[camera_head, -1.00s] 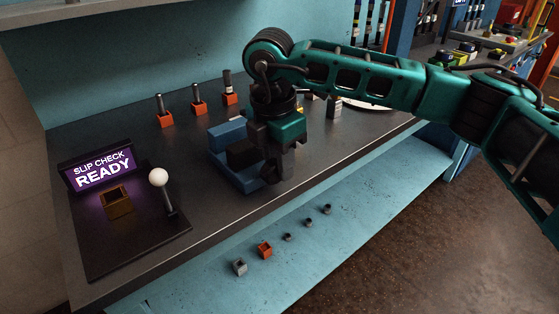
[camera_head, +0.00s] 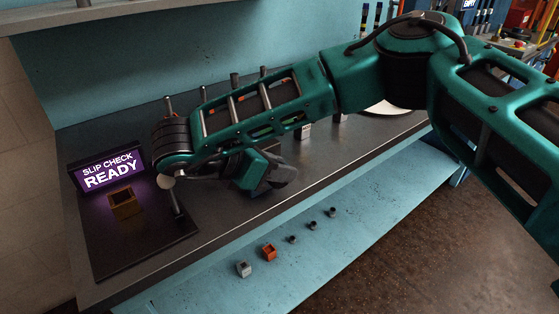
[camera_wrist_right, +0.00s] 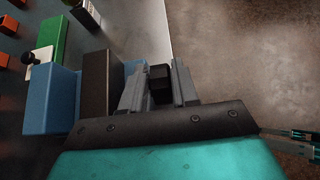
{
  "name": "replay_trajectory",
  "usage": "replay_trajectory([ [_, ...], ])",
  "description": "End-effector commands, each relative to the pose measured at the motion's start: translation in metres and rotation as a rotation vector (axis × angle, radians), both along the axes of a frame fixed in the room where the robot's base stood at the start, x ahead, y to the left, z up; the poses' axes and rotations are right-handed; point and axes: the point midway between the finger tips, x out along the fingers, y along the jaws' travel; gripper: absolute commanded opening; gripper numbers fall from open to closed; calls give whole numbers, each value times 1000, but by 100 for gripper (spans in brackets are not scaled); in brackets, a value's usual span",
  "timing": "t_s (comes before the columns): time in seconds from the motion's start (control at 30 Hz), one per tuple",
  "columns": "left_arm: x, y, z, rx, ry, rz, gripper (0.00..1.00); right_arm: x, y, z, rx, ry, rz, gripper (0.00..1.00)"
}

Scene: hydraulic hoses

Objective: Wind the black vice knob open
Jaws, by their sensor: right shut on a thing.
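The blue vice (camera_wrist_right: 48,101) with its dark jaw block (camera_wrist_right: 97,84) shows in the right wrist view. The black vice knob (camera_wrist_right: 160,84) sits between the two grey fingers of my right gripper (camera_wrist_right: 158,88), which is shut on it. In the head view my right gripper (camera_head: 268,176) is low at the bench's front edge, seen from the side. My right arm covers most of the vice there, and the fingers are hard to make out.
A purple-lit "SLIP CHECK READY" sign (camera_head: 107,170) and a brass box (camera_head: 125,204) stand at the bench's left end. A lever (camera_head: 177,203) there is close to my right arm in the picture. A lower teal ledge holds an orange block (camera_head: 268,252) and several small parts.

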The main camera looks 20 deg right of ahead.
Motion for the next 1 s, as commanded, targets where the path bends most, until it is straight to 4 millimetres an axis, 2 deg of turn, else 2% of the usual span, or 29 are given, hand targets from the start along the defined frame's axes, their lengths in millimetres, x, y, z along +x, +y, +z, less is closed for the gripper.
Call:
replay_trajectory([
  [0.13, -5, 3, -6, 5, 14, 4, 43, 0, 3, 1, -91, -37, 2, 0],
  [0.4, -4, 2, -4, 3, 11, 4, 43, -1, 4, -1, -184, -71, 0, 0],
  [0.97, 0, -2, 1, -3, 0, -1, 43, -2, 5, -2, -210, -76, 0, 0],
  [1.0, 0, -2, 1, -3, 0, -1, 43, -2, 5, -2, -210, -76, 0, 31],
])
